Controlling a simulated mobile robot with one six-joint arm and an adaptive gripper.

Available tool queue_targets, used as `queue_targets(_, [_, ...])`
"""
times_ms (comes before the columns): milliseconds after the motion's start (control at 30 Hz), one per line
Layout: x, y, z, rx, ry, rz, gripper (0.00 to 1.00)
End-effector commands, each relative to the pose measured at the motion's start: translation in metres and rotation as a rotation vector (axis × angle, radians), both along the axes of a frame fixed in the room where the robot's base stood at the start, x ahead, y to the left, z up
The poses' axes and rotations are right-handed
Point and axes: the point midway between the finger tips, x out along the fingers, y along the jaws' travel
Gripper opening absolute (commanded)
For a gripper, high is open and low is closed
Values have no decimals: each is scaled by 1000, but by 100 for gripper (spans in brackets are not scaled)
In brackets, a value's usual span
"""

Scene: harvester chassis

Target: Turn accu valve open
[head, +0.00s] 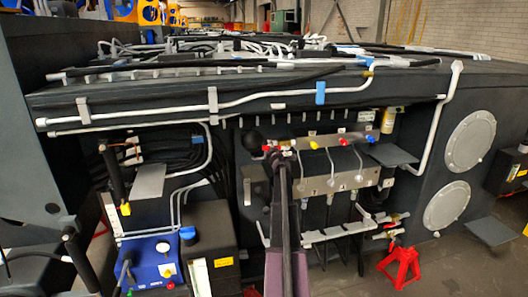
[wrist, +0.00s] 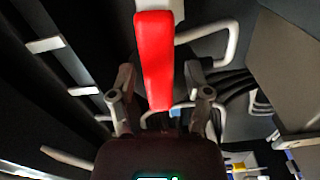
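A red valve lever (wrist: 155,60) fills the upper middle of the wrist view, its free end pointing down toward the palm. My gripper (wrist: 160,76) is open, with one finger on each side of the lever and a visible gap on both sides. In the head view, a row of red, yellow and blue handles, including a yellow handle (head: 314,145), runs along the grey valve plate. A small red piece (head: 268,149) shows beside my arm there. My arm hides part of the plate, and my fingers cannot be made out in that view.
White pipes (head: 215,107) run along the chassis above the valve plate. A blue box (head: 152,260) stands at lower left, a red stand (head: 400,265) at lower right. In the wrist view, a bent pale tube (wrist: 232,45) lies right of the lever.

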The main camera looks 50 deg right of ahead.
Motion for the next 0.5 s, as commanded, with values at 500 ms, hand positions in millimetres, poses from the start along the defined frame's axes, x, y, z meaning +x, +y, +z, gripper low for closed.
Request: queue_targets(500, [-8, 5, 0, 1, -1, 0, 67])
